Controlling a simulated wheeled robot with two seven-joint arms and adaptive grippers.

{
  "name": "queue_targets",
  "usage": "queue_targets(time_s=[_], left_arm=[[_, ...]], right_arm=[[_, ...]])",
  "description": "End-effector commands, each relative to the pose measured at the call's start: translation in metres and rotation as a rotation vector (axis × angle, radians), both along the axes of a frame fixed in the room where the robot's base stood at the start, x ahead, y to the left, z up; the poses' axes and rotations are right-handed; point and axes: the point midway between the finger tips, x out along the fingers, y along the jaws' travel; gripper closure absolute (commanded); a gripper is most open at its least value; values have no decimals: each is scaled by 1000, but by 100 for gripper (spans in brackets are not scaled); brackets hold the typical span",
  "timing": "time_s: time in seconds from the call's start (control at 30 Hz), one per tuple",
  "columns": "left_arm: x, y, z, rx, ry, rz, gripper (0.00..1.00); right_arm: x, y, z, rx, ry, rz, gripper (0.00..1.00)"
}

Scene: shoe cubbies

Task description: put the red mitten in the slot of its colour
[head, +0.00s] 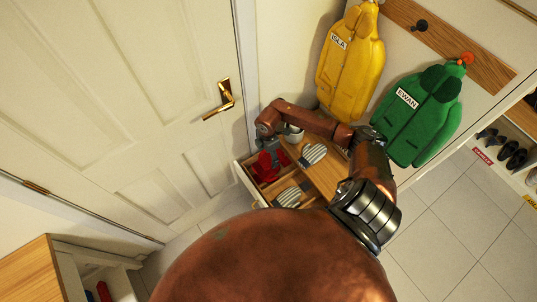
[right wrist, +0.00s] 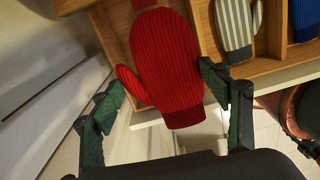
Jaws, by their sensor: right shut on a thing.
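The red mitten (right wrist: 168,65) is ribbed and hangs in my right gripper (right wrist: 163,98), its cuff between the two dark green fingers. In the head view the red mitten (head: 264,168) shows at the left part of an open drawer (head: 247,182). My right gripper (head: 270,150) is over that drawer and shut on the mitten. In the wrist view the mitten is over the drawer's left compartment, where a small patch of red shows at the top edge. I cannot tell whether it touches the drawer floor. My left gripper is not in view.
A grey striped mitten (head: 287,197) lies in the drawer compartment beside it. A yellow coat (head: 350,62) and a green coat (head: 422,115) hang behind. A white door (head: 120,100) stands left.

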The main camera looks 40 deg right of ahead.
Motion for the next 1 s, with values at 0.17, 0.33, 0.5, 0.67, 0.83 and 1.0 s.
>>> queue_targets(time_s=[0.17,0.33,0.5,0.67,0.83,1.0], left_arm=[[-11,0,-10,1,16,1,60],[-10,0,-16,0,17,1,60],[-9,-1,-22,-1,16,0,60],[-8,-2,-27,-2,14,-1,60],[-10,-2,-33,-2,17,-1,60],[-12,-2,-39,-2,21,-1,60]], right_arm=[[-1,1,-18,1,4,1,49],[-1,0,-31,1,4,1,49],[-1,0,-44,1,5,2,49],[-1,0,-56,1,4,2,49],[-1,0,-69,1,4,1,49],[-1,1,-82,1,4,1,49]])
